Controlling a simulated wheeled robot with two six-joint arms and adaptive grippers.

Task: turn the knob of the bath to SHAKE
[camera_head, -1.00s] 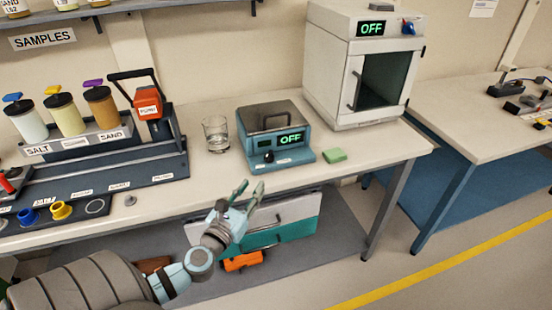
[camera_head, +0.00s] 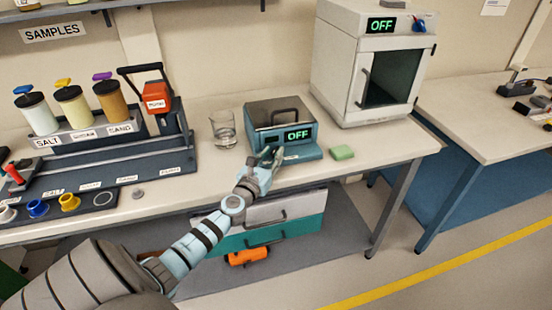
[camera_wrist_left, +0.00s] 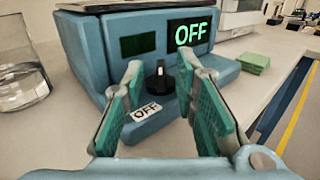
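The bath (camera_head: 310,150) is a blue box with a metal lid on the bench, and its lit display reads OFF. In the left wrist view the bath (camera_wrist_left: 85,45) shows its black knob (camera_wrist_left: 158,80) with a white pointer mark facing up and a label (camera_wrist_left: 147,112) reading OFF in front of it. My left gripper (camera_head: 265,155) is at the front of the bath and hides the knob in the head view. In the left wrist view the left gripper (camera_wrist_left: 165,85) is open, its two green-padded fingers on either side of the knob with gaps. My right gripper is not in view.
A glass beaker (camera_head: 223,130) stands left of the bath. A green sponge-like block (camera_head: 342,152) lies to its right. A white oven (camera_head: 345,75) with its own OFF display stands behind right. A rack with jars (camera_head: 122,152) stands at left.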

